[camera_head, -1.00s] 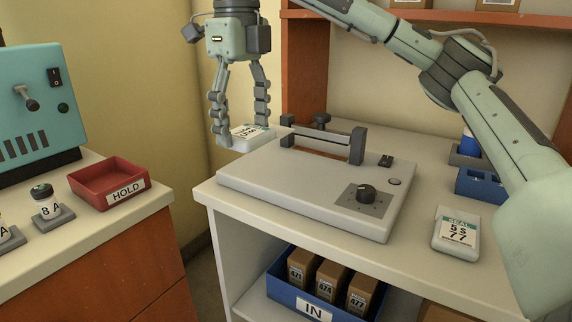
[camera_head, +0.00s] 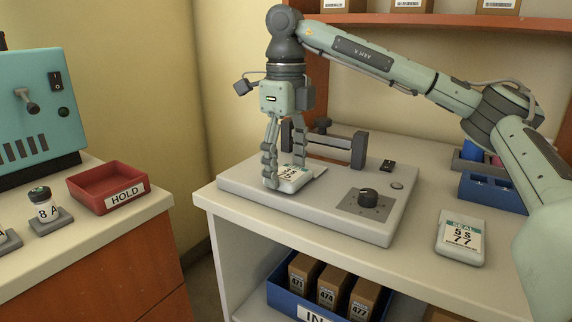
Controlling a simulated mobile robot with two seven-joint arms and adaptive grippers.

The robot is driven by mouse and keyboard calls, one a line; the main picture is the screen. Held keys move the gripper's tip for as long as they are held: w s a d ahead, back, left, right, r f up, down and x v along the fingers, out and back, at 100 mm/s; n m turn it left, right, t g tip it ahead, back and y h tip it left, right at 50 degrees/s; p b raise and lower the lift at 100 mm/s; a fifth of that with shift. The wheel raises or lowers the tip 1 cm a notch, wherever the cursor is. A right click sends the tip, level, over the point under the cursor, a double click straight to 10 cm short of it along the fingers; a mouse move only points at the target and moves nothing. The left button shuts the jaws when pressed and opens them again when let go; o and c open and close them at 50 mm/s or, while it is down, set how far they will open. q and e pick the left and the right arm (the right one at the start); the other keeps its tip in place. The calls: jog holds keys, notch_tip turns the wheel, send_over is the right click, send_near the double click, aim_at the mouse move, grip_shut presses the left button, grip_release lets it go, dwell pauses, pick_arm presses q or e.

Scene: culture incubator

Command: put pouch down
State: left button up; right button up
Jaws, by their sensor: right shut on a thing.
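My right gripper (camera_head: 285,168) points down over the left part of the grey sealing machine (camera_head: 330,205). It is shut on a white pouch (camera_head: 293,184) with a printed label, partly hidden by the fingers. The pouch is at the machine's top plate, in front of its raised bar (camera_head: 325,147); I cannot tell whether it touches the plate. My left gripper is not in view.
A red HOLD tray (camera_head: 107,188) and a small jar (camera_head: 43,204) stand on the left counter, beside a teal machine (camera_head: 38,105). A blue rack (camera_head: 490,188) stands at the back right. A blue bin (camera_head: 290,300) of brown boxes is on the shelf below.

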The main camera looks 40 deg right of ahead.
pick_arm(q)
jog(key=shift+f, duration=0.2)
pick_arm(e)
jog(key=shift+f, duration=0.15)
jog(key=o, duration=1.2)
jog(key=shift+c, duration=0.2)
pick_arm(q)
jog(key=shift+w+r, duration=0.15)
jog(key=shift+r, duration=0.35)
